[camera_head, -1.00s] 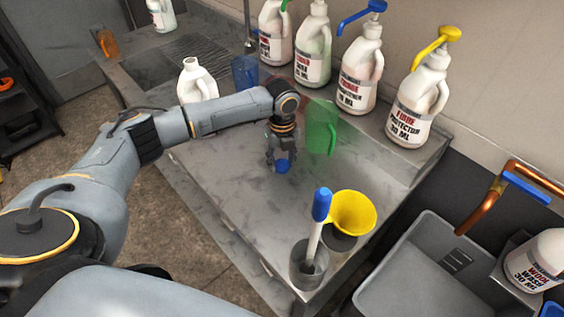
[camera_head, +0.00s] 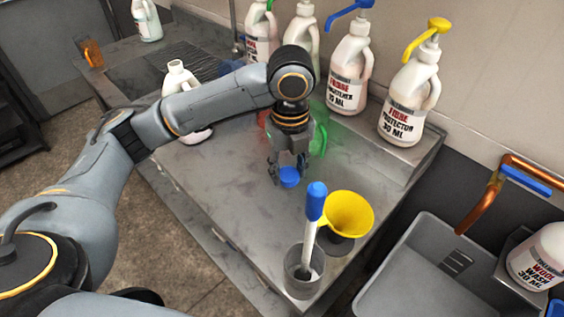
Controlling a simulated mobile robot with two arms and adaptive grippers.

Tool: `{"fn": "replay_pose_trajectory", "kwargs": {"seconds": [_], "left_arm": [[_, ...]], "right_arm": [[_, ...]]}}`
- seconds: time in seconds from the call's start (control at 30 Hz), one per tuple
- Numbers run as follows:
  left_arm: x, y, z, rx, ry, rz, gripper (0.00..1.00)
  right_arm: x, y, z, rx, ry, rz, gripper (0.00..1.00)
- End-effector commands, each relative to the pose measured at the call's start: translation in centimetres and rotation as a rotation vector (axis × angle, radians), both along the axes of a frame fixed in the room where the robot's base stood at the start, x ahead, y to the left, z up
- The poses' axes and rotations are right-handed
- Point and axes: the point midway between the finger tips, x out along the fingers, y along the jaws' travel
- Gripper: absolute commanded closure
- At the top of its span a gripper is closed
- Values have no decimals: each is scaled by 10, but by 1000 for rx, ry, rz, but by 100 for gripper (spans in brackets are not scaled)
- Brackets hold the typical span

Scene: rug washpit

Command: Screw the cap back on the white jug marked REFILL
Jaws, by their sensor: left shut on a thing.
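My left gripper (camera_head: 289,171) is shut on a blue cap (camera_head: 289,178), held between the fingertips over the middle of the grey metal bench. The cap appears to be just above the bench top; the exact gap is hard to tell. An open-necked white jug (camera_head: 176,78) stands at the left on the bench, behind my left forearm, which hides much of its body. No marking on it can be read. The gripper is to the right of this jug and apart from it. My right gripper is not in view.
Labelled white pump bottles (camera_head: 403,100) line the wall. A green jug (camera_head: 319,140) is partly behind my gripper. A yellow funnel (camera_head: 347,212) and a grey cup (camera_head: 304,273) with a blue-handled brush stand near the front corner. A grey sink (camera_head: 415,275) is at right.

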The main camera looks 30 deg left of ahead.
Motion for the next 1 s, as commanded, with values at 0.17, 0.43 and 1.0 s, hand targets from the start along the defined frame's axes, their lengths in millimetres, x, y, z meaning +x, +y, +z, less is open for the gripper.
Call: {"fn": "replay_pose_trajectory", "kwargs": {"seconds": [0.17, 0.43, 1.0], "left_arm": [[-8, -8, 5, 0, 0, -2, 70], [-10, -9, 6, 0, 0, 0, 70], [-22, -4, -3, 3, -5, 453, 70]], "right_arm": [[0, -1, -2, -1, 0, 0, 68], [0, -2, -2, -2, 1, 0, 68], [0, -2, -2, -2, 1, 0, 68]]}}
